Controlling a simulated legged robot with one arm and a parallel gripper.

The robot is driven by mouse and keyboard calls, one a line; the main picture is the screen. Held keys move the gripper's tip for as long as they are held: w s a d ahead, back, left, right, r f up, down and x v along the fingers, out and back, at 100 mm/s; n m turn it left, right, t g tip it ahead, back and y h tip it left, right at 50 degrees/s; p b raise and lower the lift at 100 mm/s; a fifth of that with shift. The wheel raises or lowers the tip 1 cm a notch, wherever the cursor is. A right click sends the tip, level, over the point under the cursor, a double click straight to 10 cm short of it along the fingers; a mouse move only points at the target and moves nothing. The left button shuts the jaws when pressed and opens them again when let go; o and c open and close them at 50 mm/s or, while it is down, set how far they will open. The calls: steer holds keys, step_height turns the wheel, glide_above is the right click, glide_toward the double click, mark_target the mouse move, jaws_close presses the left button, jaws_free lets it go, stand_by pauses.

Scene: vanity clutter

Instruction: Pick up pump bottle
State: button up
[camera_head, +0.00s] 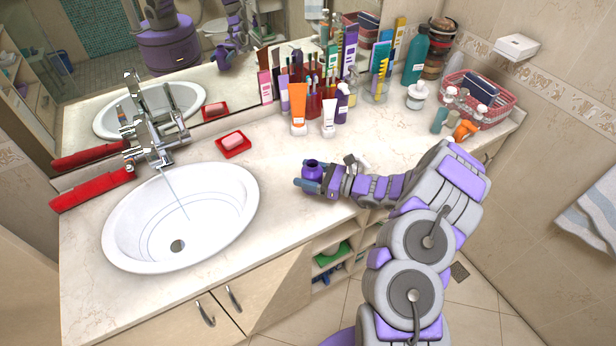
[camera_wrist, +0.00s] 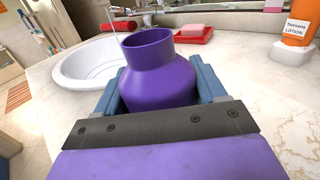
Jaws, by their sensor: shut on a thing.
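My gripper (camera_head: 311,182) is over the front part of the counter, right of the sink. It is shut on a purple bottle (camera_head: 312,170) with a wide open neck and no pump on it. In the wrist view the purple bottle (camera_wrist: 160,75) stands roughly upright between the blue fingers. I cannot tell if its base touches the counter. A white bottle (camera_head: 416,98) with a pump-like top stands at the back right of the counter, apart from my gripper. A small purple bottle (camera_head: 342,105) with a white top stands among the tubes.
The sink (camera_head: 180,218) is at left with water running from the faucet (camera_head: 150,130). Tubes, cups and a teal bottle (camera_head: 415,55) crowd the mirror side. A pink basket (camera_head: 490,100) is at far right. The counter's middle is clear.

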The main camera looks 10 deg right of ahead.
steer(key=shift+s+d+r, duration=0.1)
steer(key=shift+s+r, duration=0.15)
steer(key=shift+r, duration=0.3)
steer(key=shift+s+d+r, duration=0.1)
steer(key=shift+s+r, duration=0.15)
steer(key=shift+r, duration=0.25)
steer(key=s+d+p, duration=0.1)
steer(key=s+d, duration=0.1)
steer(key=s, duration=0.5)
steer(key=s+d+r+p, duration=0.1)
steer(key=s, duration=0.6)
steer(key=shift+s+d, duration=0.2)
steer(key=shift+d, duration=0.2)
